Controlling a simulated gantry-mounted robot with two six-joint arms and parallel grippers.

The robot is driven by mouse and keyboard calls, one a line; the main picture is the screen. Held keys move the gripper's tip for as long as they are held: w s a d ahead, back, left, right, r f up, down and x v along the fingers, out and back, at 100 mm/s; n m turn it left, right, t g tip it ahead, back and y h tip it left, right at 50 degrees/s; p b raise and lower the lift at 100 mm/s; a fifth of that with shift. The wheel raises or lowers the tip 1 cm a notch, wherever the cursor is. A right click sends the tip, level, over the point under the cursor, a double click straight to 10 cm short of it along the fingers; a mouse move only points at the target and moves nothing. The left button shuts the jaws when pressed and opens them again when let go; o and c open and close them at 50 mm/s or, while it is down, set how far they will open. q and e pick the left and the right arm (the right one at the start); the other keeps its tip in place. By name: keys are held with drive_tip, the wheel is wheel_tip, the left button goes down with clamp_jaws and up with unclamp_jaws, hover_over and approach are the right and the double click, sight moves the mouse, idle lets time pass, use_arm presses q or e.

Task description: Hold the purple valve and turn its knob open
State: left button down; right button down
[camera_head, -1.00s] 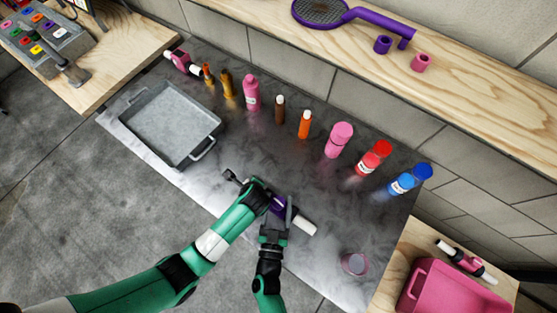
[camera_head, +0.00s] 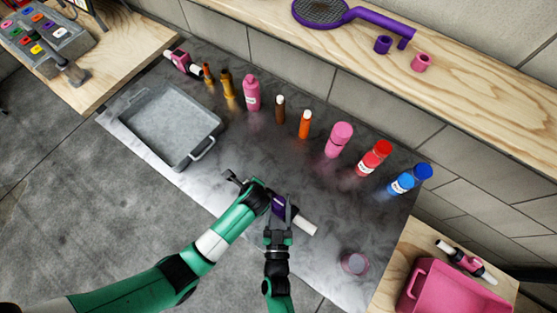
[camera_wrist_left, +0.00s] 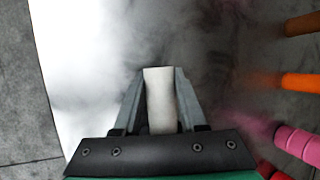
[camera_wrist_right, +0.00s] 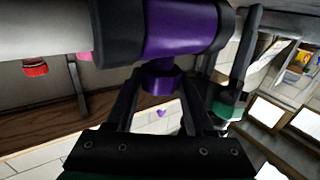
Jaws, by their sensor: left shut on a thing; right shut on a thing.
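The purple valve (camera_head: 279,206) lies across the front of the grey table, with dark collars and a white pipe end (camera_head: 306,225) pointing right. My left gripper (camera_wrist_left: 160,85) is shut on the valve's other white pipe end (camera_wrist_left: 161,112); the arm hides this grip in the head view. My right gripper (camera_head: 283,214) comes from the front. In the right wrist view its fingers (camera_wrist_right: 158,90) are around the valve's purple knob (camera_wrist_right: 161,79), below the purple body (camera_wrist_right: 184,27). The knob is hidden in the head view, and its exact turn is hard to tell.
A grey tray (camera_head: 178,157) stands at the table's left. Several bottles line the back, including a red one (camera_head: 373,158) and a blue one (camera_head: 404,183). A round pinkish item (camera_head: 354,263) is at front right. A pink bin (camera_head: 440,296) stands beyond the right edge.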

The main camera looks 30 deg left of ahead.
idle(0.3)
drive_tip(key=c, duration=0.5)
unclamp_jaws()
drive_tip(key=v, duration=1.2)
drive_tip(key=shift+w+d, duration=0.1)
use_arm(q)
drive_tip(key=shift+c, duration=1.9)
unclamp_jaws()
drive_tip(key=shift+r, duration=0.1)
